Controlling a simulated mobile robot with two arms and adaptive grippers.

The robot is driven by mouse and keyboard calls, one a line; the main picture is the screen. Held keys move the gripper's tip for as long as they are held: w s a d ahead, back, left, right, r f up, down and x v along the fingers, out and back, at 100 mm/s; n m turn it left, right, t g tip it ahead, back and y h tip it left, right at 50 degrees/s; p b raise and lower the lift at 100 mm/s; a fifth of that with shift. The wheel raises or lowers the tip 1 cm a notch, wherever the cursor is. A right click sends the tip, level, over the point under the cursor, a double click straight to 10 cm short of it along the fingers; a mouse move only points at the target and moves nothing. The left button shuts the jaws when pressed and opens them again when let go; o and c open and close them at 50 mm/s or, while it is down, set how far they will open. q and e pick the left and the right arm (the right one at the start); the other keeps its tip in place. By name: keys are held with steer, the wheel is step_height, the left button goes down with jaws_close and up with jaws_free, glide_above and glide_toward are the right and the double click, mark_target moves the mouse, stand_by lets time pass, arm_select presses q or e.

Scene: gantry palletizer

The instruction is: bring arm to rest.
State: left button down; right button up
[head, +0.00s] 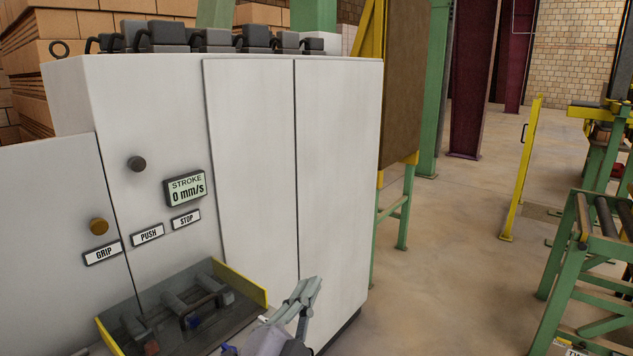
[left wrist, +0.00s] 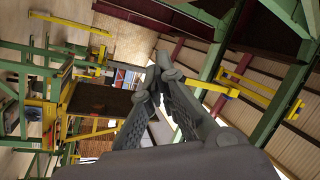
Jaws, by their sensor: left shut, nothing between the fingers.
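My left gripper (head: 304,292) shows at the bottom middle of the head view, in front of the lower edge of a light grey control cabinet (head: 338,180). Its fingers are together with nothing between them. In the left wrist view the closed fingers (left wrist: 160,65) point up against the hall's roof and frames. They touch no object there. My right gripper is in neither view.
The cabinet carries GRIP, PUSH and STOP labels and a STROKE display (head: 186,188) reading 0 mm/s. A yellow-edged tray (head: 240,283) juts from its front, close left of my gripper. A green roller conveyor (head: 567,270) stands at right. Open floor (head: 450,240) lies between.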

arm_select(q)
steer(key=s+a+f+n+g+y, duration=0.35)
steer(key=a+f+n, duration=0.2)
steer(key=f, duration=0.55)
steer(key=s+a+f+n+g+y, duration=0.35)
steer(key=a+f, duration=0.35)
steer(key=f, duration=0.4)
steer(key=s+a+f+n+g, duration=0.1)
steer(key=s+a+f+g, duration=0.2)
steer(key=s, duration=0.4)
steer(key=s+a+f+n+g, duration=0.1)
steer(key=s+f+n+g, duration=0.15)
steer(key=s+f, duration=0.3)
steer(key=s+a+f+n+g, duration=0.1)
steer(key=s+a+f+g, duration=0.25)
steer(key=s, duration=0.35)
step_height(320, 180, down, 27)
steer(key=s+g, duration=0.1)
steer(key=s, duration=0.1)
steer(key=s+a+f+g, duration=0.1)
steer(key=s+a+f, duration=0.1)
steer(key=s+f, duration=1.2)
steer(key=shift+s+f+m+y, duration=0.35)
steer(key=shift+s+y, duration=0.05)
steer(key=shift+s, duration=0.7)
